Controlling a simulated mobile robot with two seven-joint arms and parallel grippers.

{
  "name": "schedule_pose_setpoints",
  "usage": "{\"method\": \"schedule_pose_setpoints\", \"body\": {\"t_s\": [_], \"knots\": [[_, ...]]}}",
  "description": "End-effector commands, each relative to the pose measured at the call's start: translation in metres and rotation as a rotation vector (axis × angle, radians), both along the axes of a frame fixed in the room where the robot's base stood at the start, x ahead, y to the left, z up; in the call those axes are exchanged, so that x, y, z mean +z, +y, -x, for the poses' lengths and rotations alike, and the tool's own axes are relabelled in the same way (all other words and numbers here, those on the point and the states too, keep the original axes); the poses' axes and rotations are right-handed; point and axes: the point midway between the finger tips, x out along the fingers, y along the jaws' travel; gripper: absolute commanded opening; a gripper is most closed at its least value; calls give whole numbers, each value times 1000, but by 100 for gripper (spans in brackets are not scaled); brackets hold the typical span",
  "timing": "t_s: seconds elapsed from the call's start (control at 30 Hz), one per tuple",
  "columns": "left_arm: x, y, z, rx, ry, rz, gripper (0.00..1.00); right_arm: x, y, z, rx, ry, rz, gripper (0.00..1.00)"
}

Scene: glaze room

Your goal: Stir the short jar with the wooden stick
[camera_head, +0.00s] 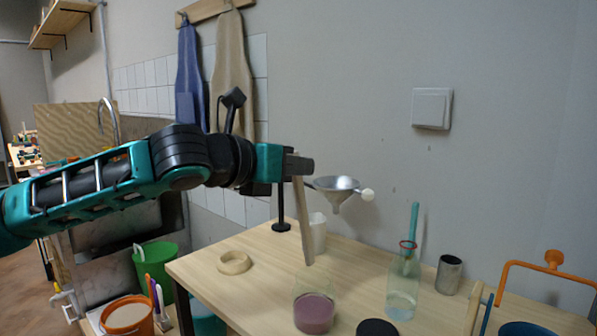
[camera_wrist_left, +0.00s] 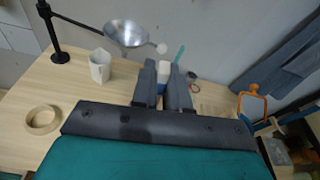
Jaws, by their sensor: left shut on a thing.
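My left gripper (camera_head: 299,165) reaches in from the left above the table and is shut on the wooden stick (camera_head: 303,225). The stick hangs down nearly upright, slightly tilted. The short jar (camera_head: 313,312) is clear glass with purple-pink contents and stands on the table below. In the head view the stick's lower end appears just above the jar's rim; the exact depth between them is hard to tell. In the left wrist view the gripper fingers (camera_wrist_left: 164,88) are close together, and they hide the jar. My right gripper is not in view.
A metal funnel (camera_head: 338,188) on a black stand is close beside the gripper. A tall glass (camera_head: 402,290) with a teal tool, a metal cup (camera_head: 449,274), a white cup (camera_head: 317,236), a wooden ring (camera_head: 234,263) and a black disc (camera_head: 377,328) surround the jar. The table's left part is mostly clear.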

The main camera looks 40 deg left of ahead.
Motion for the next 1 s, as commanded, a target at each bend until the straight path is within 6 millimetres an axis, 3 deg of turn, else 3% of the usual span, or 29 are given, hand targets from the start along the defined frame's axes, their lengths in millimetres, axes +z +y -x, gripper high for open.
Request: {"method": "schedule_pose_setpoints", "body": {"t_s": [0.1,0.33,1.0], "knots": [[-15,2,1,0,-1,1,0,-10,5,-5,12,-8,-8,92],[-30,-1,0,-1,0,0,0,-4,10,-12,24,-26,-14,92],[-81,-8,-3,-1,1,1,0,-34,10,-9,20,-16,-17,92]]}}
